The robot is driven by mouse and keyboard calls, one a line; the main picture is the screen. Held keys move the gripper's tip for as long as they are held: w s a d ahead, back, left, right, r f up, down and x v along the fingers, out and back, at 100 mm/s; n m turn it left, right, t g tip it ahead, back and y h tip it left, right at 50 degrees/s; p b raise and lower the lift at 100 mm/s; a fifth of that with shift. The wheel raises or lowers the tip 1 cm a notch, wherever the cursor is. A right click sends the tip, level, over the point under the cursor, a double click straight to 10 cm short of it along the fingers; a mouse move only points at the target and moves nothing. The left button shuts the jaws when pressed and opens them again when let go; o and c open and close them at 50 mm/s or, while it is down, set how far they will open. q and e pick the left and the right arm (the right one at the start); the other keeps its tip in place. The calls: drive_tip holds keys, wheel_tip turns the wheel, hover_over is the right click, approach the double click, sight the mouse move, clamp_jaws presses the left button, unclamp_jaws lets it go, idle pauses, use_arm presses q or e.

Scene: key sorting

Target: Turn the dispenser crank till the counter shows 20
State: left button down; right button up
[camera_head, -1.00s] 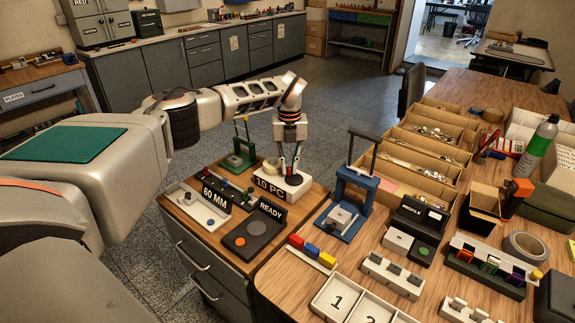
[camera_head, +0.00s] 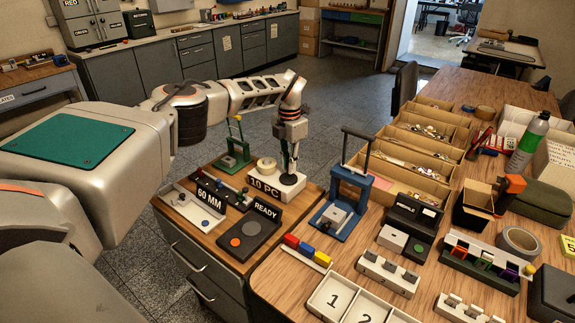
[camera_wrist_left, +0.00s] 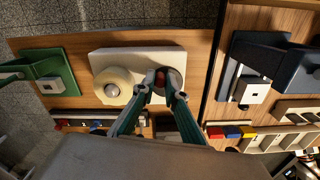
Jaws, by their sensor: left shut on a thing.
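The dispenser is a white box (camera_head: 289,190) at the back right of the small cabinet top, with a black sign reading "10 PC" (camera_head: 264,189) on its front. In the left wrist view the white box (camera_wrist_left: 128,54) carries a cream round part (camera_wrist_left: 113,86) on the left and a grey disc with a dark red knob on the right, which I take for the crank (camera_wrist_left: 160,77). My left gripper (camera_head: 289,172) points down over the right part of the box. Its green fingers (camera_wrist_left: 160,88) are shut around the knob, partly hiding it. My right gripper is out of view.
A green stand (camera_head: 235,160) is left of the dispenser and a blue press (camera_head: 350,190) right of it. The main table is crowded with bins and fixtures.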

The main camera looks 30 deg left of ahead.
sight(293, 175)
use_arm(q)
drive_tip(key=m, duration=0.3)
drive_tip(key=shift+w+d+m, duration=0.15)
drive_tip(key=shift+d+m, duration=0.15)
drive_tip(key=shift+d, duration=0.05)
drive_tip(key=shift+d+m+b, duration=0.15)
drive_tip(key=shift+m, duration=0.7)
drive_tip(key=shift+d+m+b, duration=0.15)
drive_tip(key=shift+m, duration=0.7)
drive_tip(key=c, duration=2)
unclamp_jaws()
drive_tip(key=shift+c, duration=0.2)
wheel_tip(293, 175, up, 12)
